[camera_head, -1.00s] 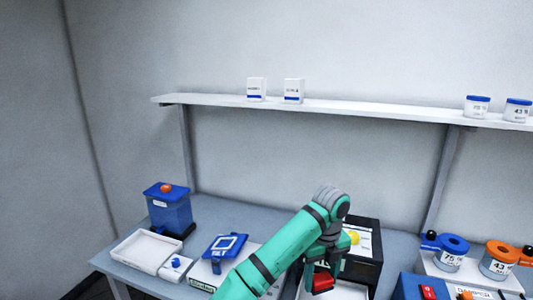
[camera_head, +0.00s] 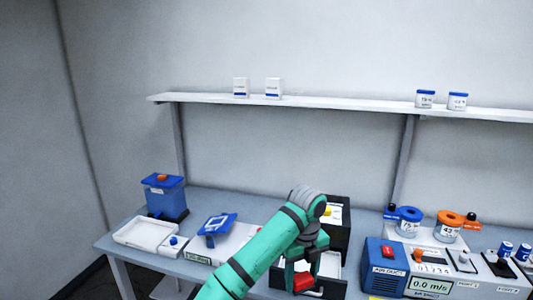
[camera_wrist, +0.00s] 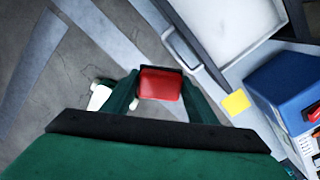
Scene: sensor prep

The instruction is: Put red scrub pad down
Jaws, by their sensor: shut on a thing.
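The red scrub pad (camera_wrist: 160,84) is between the fingers of my gripper (camera_wrist: 158,88) in the wrist view. My gripper is shut on it, and the pad hangs above the floor just outside the bench's front edge. In the head view the pad (camera_head: 303,281) shows as a red block under my green arm, in front of an open white drawer or tray. My gripper (camera_head: 303,268) is partly hidden there by my own wrist.
A black box (camera_head: 336,236) stands behind my gripper. The blue air duct unit (camera_head: 384,262) is to the right. A white tray (camera_head: 122,232) and a blue-lidded container (camera_head: 165,197) are at the left. A shelf (camera_head: 300,104) runs along the wall.

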